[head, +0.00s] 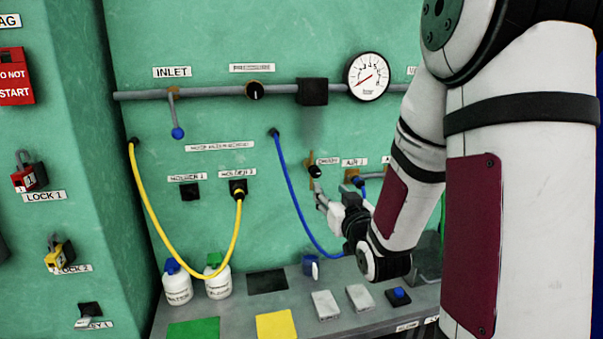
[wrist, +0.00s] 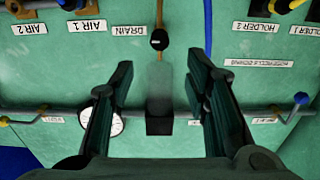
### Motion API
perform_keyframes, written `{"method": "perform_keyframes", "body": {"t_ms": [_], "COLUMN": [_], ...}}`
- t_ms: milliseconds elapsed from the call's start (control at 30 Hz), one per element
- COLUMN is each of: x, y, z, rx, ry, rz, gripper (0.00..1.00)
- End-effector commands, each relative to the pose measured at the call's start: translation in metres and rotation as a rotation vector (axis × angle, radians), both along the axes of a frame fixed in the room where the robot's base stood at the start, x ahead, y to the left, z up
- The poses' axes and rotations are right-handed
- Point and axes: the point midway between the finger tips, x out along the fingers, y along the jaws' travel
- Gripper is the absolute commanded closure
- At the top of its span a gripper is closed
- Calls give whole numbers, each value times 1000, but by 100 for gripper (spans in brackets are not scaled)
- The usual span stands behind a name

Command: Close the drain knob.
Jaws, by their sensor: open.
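The drain knob (head: 315,171) is a small round black knob on a short brass pipe on the green wall, beside the DRAIN label (head: 328,161). In the wrist view, which is upside down, the drain knob (wrist: 159,39) has a small pale mark on its face and lies just beyond and between my fingertips. My gripper (head: 322,202) is just below the knob in the head view. In the wrist view my gripper (wrist: 160,64) has its two dark fingers wide apart with nothing between them. The fingers do not appear to touch the knob.
The AIR 1 valve (head: 358,180) with a blue handle is close on the right. A blue hose (head: 290,190) hangs on the left. A grey pipe with a gauge (head: 367,76) runs above.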

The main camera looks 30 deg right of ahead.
Motion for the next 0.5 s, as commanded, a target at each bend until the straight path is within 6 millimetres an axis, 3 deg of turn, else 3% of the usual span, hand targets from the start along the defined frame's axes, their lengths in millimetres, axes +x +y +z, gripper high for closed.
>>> {"method": "perform_keyframes", "body": {"t_ms": [167,500], "x": [13,73], "y": [-4,-21], "z": [0,1], "rx": [-2,-1], "ry": [-11,-9], "rz": [1,1], "gripper": [57,57]}}
